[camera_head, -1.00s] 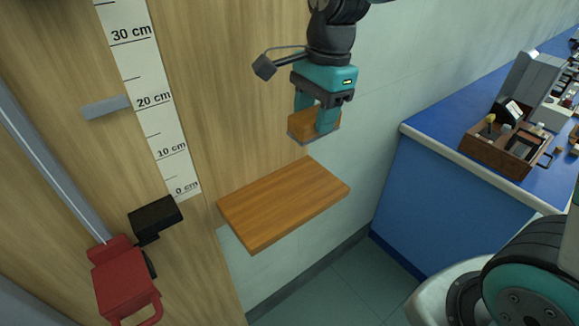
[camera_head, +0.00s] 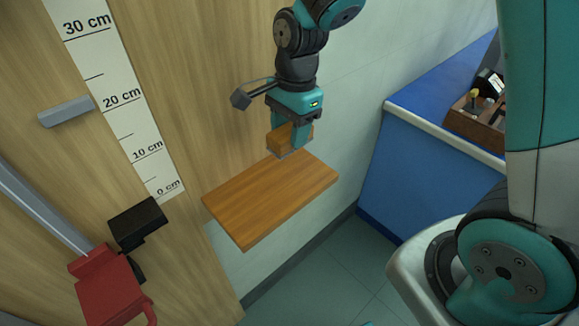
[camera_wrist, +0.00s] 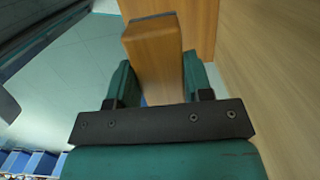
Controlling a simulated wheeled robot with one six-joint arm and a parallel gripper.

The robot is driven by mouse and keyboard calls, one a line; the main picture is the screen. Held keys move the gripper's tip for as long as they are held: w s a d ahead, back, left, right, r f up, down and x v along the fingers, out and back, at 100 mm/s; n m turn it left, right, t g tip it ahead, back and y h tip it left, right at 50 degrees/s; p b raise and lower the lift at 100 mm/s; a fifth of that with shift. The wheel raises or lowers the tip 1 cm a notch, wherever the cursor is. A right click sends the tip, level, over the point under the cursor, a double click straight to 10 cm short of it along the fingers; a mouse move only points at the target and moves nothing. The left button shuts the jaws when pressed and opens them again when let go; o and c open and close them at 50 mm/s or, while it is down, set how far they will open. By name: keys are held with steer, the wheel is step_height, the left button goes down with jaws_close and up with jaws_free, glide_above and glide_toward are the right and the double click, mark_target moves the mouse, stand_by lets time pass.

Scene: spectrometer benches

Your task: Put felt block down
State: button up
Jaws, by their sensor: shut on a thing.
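The felt block is a wooden block (camera_head: 284,139) with a thin grey-blue layer on its underside. My gripper (camera_head: 288,138) is shut on it, with a teal finger on each side. In the head view the block is at the back edge of a wooden shelf (camera_head: 268,200), very low over it; I cannot tell whether it touches. In the wrist view the block (camera_wrist: 155,60) sits between the two fingers, its grey-blue layer at the far end, with a wooden surface beyond it.
A wooden panel with a centimetre scale (camera_head: 118,92) stands left of the shelf. A black block (camera_head: 137,222) and a red object (camera_head: 108,297) are at lower left. A blue bench (camera_head: 420,170) with a wooden box (camera_head: 476,128) stands at right. The shelf top is otherwise bare.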

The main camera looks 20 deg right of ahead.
mark_target(288, 181)
step_height(288, 181, down, 11)
steer(key=shift+r+p, duration=0.1)
steer(key=shift+p, duration=0.75)
steer(key=o, duration=0.9)
